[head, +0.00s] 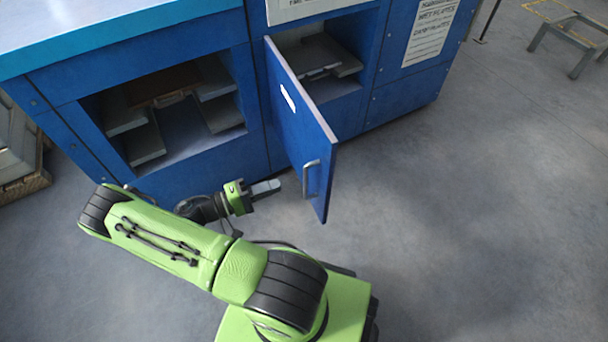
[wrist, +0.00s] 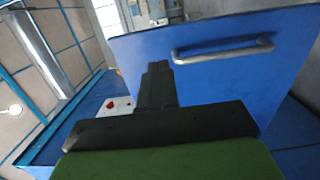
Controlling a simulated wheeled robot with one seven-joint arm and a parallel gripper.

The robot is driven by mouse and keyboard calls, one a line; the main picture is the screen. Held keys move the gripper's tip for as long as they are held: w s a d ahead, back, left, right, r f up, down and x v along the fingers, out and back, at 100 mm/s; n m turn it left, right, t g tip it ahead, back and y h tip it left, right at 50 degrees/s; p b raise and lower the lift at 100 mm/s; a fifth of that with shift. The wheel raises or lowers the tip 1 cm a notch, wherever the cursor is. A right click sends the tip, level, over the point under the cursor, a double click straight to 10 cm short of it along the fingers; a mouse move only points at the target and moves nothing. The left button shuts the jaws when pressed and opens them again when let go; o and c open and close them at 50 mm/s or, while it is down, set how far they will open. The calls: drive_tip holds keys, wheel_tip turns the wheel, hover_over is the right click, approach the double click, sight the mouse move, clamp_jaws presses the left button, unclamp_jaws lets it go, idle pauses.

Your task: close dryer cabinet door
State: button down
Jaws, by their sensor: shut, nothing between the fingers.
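The blue dryer cabinet door (head: 300,118) stands open in the head view, swung out from its hinged left edge toward my base. A metal bar handle (head: 311,180) is on its face near the free edge. My gripper (head: 266,187) is shut and empty, just left of the door's lower part, on the handle side. A small gap appears between the fingertips and the door. In the wrist view, the door (wrist: 215,75) fills the right side with its handle (wrist: 222,50), and my gripper (wrist: 155,80) points up in front of it.
The blue cabinet (head: 190,175) has an open left compartment with grey shelves and an open right compartment (head: 318,62) behind the door. A pallet (head: 25,185) is at far left and a metal stand (head: 570,40) at upper right. The floor right of the door is clear.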

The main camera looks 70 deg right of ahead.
sight(327, 168)
drive_tip(key=b+x, duration=0.1)
drive_tip(key=x, duration=1.2)
drive_tip(key=shift+b, duration=0.3)
